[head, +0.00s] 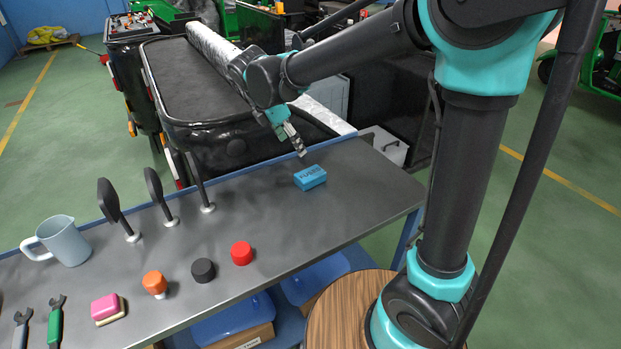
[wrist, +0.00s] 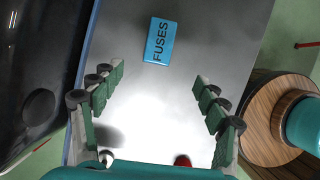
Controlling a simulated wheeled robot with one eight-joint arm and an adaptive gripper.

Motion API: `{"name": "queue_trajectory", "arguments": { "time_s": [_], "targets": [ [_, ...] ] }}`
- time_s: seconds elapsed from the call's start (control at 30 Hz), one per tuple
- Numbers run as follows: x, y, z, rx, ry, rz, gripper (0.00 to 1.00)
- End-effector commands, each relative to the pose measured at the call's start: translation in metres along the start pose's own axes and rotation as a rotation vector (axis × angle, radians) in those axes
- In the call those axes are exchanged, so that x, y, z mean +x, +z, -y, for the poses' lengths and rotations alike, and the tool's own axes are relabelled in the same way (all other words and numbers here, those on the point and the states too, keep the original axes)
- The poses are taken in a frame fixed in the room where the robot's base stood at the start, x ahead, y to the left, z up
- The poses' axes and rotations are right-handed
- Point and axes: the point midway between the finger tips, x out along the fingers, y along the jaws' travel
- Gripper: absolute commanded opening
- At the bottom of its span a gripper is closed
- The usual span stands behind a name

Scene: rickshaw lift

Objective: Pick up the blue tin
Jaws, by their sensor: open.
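The blue tin (head: 310,177) is a small flat box with dark lettering, lying on the grey bench near its far right end. In the wrist view the blue tin (wrist: 160,41) reads "FUSES" and lies beyond the fingertips, roughly between their lines. My gripper (head: 300,150) is above the bench, just behind and slightly left of the tin, apart from it. In the wrist view my gripper (wrist: 160,82) has its two green-padded fingers spread wide, with nothing between them.
The grey bench (head: 240,215) also holds a red cap (head: 241,253), a black cap (head: 203,270), an orange-topped item (head: 154,283), a pink block (head: 108,308), a jug (head: 64,241) and upright dark mirrors (head: 117,208). Bench surface around the tin is clear. A black vehicle (head: 215,110) stands behind.

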Motion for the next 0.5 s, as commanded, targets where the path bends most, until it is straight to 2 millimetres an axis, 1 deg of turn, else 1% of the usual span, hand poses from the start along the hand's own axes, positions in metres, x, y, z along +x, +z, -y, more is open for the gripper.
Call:
{"name": "queue_trajectory", "arguments": {
  "time_s": [0.17, 0.5],
  "targets": [
    [0.029, 0.000, -0.001, -0.004, -0.001, 0.001, 0.74],
    [0.095, 0.001, 0.000, -0.001, -0.001, 0.001, 0.74]
  ]
}}
